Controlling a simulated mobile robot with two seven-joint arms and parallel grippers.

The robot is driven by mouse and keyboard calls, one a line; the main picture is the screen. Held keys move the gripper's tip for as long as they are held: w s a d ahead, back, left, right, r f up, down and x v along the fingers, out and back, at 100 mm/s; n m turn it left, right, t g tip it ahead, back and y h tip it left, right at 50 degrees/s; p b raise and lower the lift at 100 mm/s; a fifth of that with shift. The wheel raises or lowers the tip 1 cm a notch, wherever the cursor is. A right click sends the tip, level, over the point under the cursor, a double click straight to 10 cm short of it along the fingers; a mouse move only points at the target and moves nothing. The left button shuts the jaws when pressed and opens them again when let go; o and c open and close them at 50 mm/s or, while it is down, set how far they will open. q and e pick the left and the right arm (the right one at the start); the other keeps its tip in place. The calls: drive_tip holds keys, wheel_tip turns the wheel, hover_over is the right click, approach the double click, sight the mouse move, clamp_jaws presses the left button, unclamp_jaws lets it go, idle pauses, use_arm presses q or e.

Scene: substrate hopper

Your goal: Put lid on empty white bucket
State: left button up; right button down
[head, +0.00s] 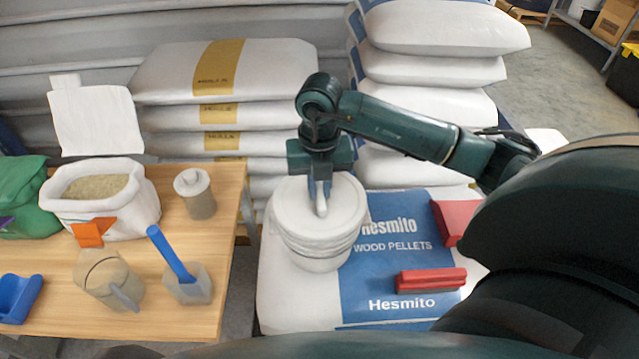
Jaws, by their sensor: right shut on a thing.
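The white bucket (318,262) stands upright on a bag of wood pellets. The white lid (292,208) covers its top; from this angle I cannot tell whether it is pressed fully down. My right gripper (321,205) points down over the lid, with its fingers shut on the lid near its middle. The fingers hide the part they grip. The inside of the bucket is hidden. My left gripper is not in view.
A red brush (430,280) and a red dustpan (456,220) lie right of the bucket. Stacked bags (185,80) rise behind.

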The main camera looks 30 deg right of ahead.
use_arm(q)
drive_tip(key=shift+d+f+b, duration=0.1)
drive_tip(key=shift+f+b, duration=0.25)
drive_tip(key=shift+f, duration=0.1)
use_arm(e)
drive_tip(key=shift+f, duration=0.5)
drive_tip(key=c, duration=1.3)
unclamp_jaws()
drive_tip(key=shift+c, duration=0.2)
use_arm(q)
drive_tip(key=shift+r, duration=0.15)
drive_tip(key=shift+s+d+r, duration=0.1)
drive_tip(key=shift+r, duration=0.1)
use_arm(e)
wheel_tip(320, 180, up, 13)
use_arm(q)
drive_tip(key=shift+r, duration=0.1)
